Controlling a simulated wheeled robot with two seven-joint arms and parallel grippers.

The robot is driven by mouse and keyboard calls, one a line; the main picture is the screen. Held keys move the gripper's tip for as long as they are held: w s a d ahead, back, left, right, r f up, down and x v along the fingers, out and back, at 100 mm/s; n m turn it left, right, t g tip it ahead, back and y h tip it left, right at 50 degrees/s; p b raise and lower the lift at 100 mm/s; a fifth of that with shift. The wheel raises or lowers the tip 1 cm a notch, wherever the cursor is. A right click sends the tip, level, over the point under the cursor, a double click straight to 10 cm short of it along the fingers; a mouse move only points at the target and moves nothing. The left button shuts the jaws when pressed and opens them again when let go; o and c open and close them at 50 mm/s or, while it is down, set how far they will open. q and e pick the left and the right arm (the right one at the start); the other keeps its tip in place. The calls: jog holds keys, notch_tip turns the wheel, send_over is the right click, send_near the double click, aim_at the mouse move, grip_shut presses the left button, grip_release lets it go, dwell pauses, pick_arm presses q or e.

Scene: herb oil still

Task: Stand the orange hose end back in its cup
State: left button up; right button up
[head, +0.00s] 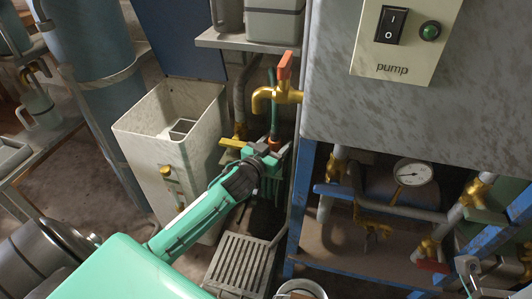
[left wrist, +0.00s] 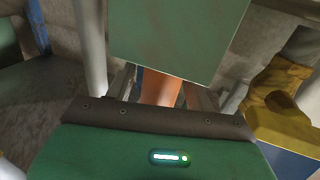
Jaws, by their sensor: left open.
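The orange hose end (head: 274,143) shows as a small orange piece below the brass tap, with a dark green hose rising from it. My left gripper (head: 270,160) is right at it, reaching in from the lower left, with its jaws open. In the left wrist view an orange piece (left wrist: 160,88) lies between the two grey fingers, partly covered by a green panel (left wrist: 178,38). I cannot tell whether the fingers touch it. The cup cannot be made out; the gripper may hide it. My right gripper is not in view.
A brass tap with an orange handle (head: 284,66) hangs just above. A valve with a yellow lever (head: 233,143) is close on the left, beside a pale open bin (head: 140,128). A blue frame post (head: 301,200) stands on the right. A slatted grate (head: 240,264) lies below.

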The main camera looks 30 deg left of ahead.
pick_arm(q)
jog(key=s+p, duration=0.2)
jog(key=s, duration=0.9)
jog(key=shift+s+a, duration=0.3)
jog(key=shift+a, duration=0.05)
